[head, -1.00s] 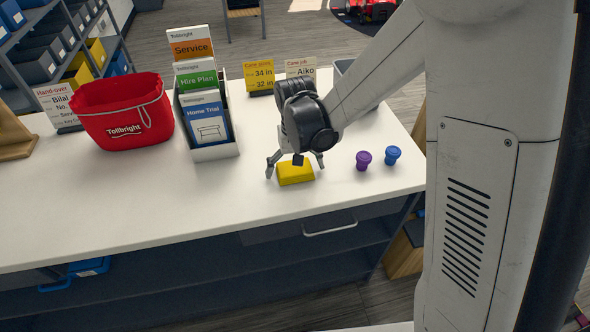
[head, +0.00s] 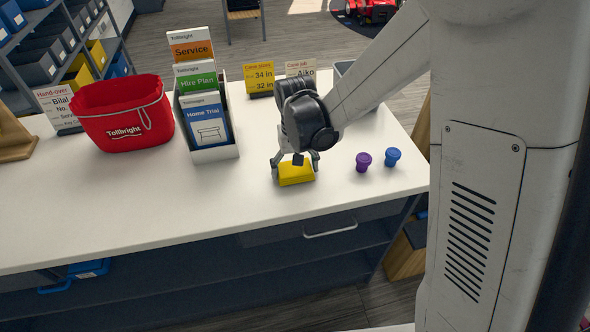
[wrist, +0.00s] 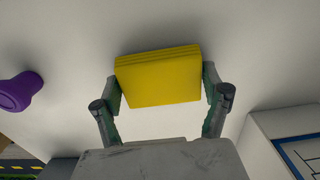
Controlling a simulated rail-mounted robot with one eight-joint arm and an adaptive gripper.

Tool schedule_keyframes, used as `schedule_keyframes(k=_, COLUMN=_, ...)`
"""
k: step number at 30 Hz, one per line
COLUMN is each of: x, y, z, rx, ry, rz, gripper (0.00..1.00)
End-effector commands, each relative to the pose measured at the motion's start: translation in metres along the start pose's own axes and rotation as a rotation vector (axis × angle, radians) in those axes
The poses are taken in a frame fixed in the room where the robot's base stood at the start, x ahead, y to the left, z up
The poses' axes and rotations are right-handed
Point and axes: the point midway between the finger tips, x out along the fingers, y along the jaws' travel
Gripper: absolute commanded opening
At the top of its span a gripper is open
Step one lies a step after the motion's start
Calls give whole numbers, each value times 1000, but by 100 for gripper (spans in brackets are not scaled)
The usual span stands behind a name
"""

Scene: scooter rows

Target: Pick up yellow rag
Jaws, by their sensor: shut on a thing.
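The yellow rag (head: 296,174) is a folded block on the white counter, near its front edge, in the head view. It also shows in the wrist view (wrist: 158,78), layered along one side and lying between the two fingers. My gripper (head: 295,168) points down over the rag and is shut on it, one finger at each end. In the wrist view my gripper (wrist: 162,92) has its fingers against the rag's left and right sides. I cannot tell whether the rag is clear of the counter.
A purple cup-like piece (head: 363,162) and a blue one (head: 393,157) stand to the right of the rag. A leaflet holder (head: 216,153) and a red bag (head: 124,113) stand to the left. Small signs (head: 259,78) stand behind. The counter's front left is clear.

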Motion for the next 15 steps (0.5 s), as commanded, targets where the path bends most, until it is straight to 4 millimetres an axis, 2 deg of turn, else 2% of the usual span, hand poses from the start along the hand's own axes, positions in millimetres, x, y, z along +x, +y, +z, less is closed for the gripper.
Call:
schedule_keyframes(k=5, x=-17, y=0, z=0, rx=0, ry=0, rz=0, gripper=56)
schedule_keyframes(k=8, x=-35, y=0, z=1, rx=0, ry=0, rz=0, gripper=56)
schedule_keyframes(k=15, x=-62, y=-28, z=40, rx=-4, ry=0, rz=0, gripper=56)
